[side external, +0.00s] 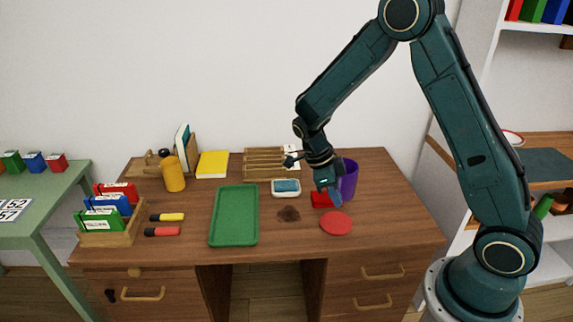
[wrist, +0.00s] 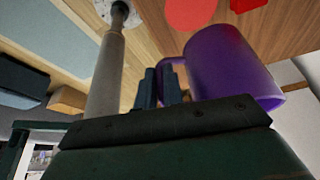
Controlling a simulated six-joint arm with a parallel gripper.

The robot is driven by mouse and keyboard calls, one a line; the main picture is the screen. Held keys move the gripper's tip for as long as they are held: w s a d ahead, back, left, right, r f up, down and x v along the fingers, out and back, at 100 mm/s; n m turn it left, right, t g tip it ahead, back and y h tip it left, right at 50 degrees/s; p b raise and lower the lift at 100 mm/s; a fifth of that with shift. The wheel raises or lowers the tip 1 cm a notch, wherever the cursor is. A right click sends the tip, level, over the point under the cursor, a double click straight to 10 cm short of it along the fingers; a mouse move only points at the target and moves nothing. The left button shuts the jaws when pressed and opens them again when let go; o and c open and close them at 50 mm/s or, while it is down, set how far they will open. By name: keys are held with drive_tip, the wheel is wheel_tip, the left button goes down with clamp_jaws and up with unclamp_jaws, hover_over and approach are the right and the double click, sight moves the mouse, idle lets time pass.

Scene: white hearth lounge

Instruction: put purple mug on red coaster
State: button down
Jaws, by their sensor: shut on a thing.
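The purple mug (side external: 349,180) is at the right part of the desk, partly behind my gripper (side external: 331,196). In the wrist view my gripper (wrist: 160,88) is shut on the handle of the purple mug (wrist: 225,62), whose body lies to the right of the fingers. I cannot tell whether the mug's base touches the desk. The flat round red coaster (side external: 336,223) lies bare on the desk, nearer the front edge than the mug. In the wrist view the red coaster (wrist: 190,12) shows at the top edge, apart from the mug.
A red object (side external: 321,200) sits close beside the gripper and mug. A dark brown patch (side external: 289,214) lies left of the coaster, with a small white dish (side external: 286,188) behind it. A green tray (side external: 234,216) is further left. The desk right of the coaster is clear.

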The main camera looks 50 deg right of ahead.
wheel_tip(320, 180, down, 7)
idle(0.3)
drive_tip(key=shift+f, duration=0.15)
drive_tip(key=shift+f, duration=1.8)
drive_tip(key=shift+f, duration=0.15)
drive_tip(key=c, duration=1.5)
unclamp_jaws()
drive_tip(key=v, duration=1.2)
